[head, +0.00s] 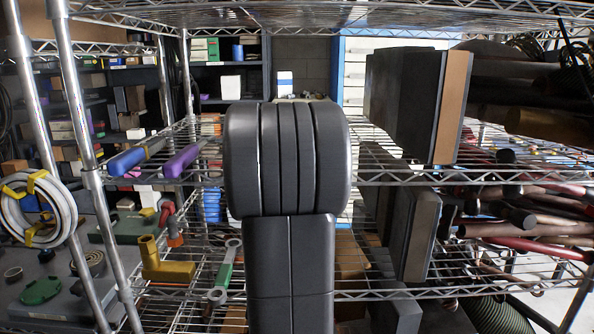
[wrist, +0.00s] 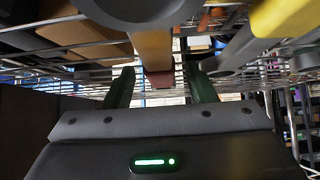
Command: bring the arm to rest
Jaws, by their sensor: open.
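My gripper (wrist: 161,82) shows in the wrist view with its two dark green fingers apart and nothing between them. Wire shelving and several objects lie beyond and above the fingers. In the head view my own dark arm fills the middle, in front of the shelves, and hides the gripper. I cannot tell how far the fingers are from the shelf wires.
A wire shelf (head: 400,177) spans the head view. Blue (head: 135,157) and purple (head: 185,158) handles stick out on its left. A coiled white hose (head: 38,210) hangs on the left post.

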